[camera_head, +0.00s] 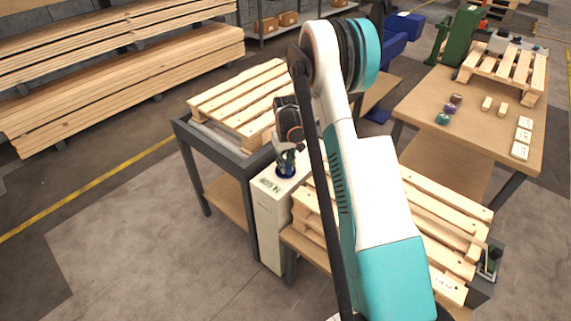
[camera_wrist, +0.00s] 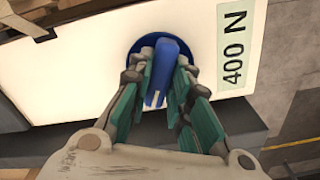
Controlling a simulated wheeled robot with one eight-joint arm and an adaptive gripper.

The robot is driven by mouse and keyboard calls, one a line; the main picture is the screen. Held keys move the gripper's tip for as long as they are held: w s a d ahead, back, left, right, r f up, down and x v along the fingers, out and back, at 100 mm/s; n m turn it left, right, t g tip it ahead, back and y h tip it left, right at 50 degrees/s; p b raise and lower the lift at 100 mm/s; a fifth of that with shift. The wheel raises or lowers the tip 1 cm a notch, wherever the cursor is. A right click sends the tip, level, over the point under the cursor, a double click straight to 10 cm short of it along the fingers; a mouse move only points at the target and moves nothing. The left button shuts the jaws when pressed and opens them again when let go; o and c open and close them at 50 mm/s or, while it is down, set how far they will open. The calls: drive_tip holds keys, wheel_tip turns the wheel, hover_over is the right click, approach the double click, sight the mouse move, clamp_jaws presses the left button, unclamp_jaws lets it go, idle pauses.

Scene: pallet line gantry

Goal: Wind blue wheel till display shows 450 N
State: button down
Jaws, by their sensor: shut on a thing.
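The blue wheel (camera_wrist: 150,46) sits on the top face of a white post. It also shows in the head view (camera_head: 286,173), mostly under my gripper. My gripper (camera_wrist: 162,92) is over it with its green-padded fingers on either side of the wheel's raised blue bar, shut on it. In the head view my gripper (camera_head: 287,160) points down onto the wheel. The display (camera_wrist: 234,48) beside the wheel reads 400 N. It is small in the head view (camera_head: 270,186). Part of the wheel's rim is hidden by the fingers.
The white post (camera_head: 268,222) stands between a dark-framed table with a pallet (camera_head: 235,98) and a pallet stack (camera_head: 440,212). A wooden table (camera_head: 470,112) at right holds small coloured pieces and white cards. Open floor (camera_head: 140,230) lies left, with a yellow line.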

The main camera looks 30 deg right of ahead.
drive_tip(key=shift+m, duration=0.6)
drive_tip(key=c, duration=1.5)
unclamp_jaws()
wheel_tip(320, 180, up, 12)
